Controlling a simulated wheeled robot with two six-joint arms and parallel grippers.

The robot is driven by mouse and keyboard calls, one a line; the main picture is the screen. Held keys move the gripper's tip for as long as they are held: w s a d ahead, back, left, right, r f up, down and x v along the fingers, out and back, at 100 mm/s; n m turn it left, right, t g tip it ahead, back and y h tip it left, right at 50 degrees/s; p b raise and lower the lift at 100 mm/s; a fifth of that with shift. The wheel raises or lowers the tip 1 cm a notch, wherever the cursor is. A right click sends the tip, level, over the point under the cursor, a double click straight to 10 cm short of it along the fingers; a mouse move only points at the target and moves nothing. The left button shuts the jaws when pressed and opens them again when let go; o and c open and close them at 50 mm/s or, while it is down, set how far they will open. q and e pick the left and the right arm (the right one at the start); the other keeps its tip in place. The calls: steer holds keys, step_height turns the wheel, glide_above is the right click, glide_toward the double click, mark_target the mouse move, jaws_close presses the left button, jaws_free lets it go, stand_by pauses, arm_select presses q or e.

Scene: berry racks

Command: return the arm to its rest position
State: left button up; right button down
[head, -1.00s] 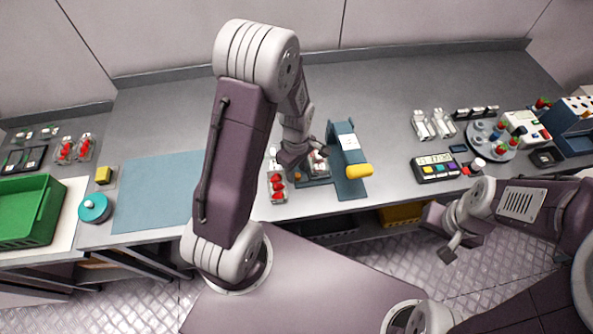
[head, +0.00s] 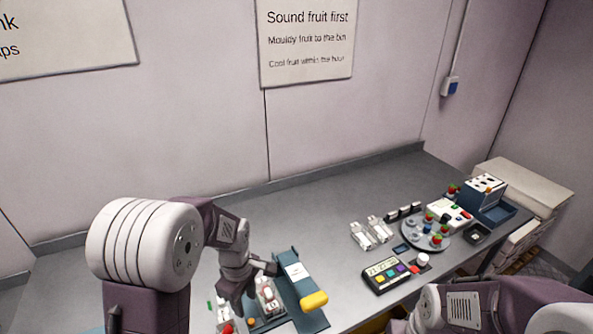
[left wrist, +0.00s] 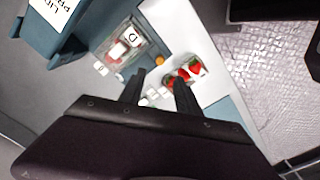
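My left arm comes in from the left in the head view, with its gripper (head: 236,306) pointing down above the bench beside the blue press-like device (head: 292,270) with a yellow handle (head: 314,300). In the left wrist view, the fingers of my left gripper (left wrist: 158,92) stand apart with nothing clearly held between them. A punnet with a white label (left wrist: 121,48) lies beyond the fingers, and a punnet of red berries (left wrist: 186,75) is near the right finger. My right arm (head: 465,308) shows at the lower right of the head view; its gripper is out of the frame.
A keypad box (head: 388,275), a round grey turntable (head: 418,236) with berries, white clamshells (head: 371,232) and a blue rack (head: 491,207) stand on the right of the bench. The bench's back middle (head: 290,217) is clear. A wall sign (head: 305,43) hangs behind.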

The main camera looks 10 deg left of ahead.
arm_select(q)
steer(key=s+d+m+t, duration=0.1)
steer(key=s+d+m, duration=0.1)
steer(key=s+m, duration=0.6)
steer(key=m, duration=0.6)
steer(key=shift+s+r, duration=0.15)
steer(key=shift+r, duration=0.25)
steer(key=shift+s, duration=0.1)
steer(key=shift+a, duration=0.1)
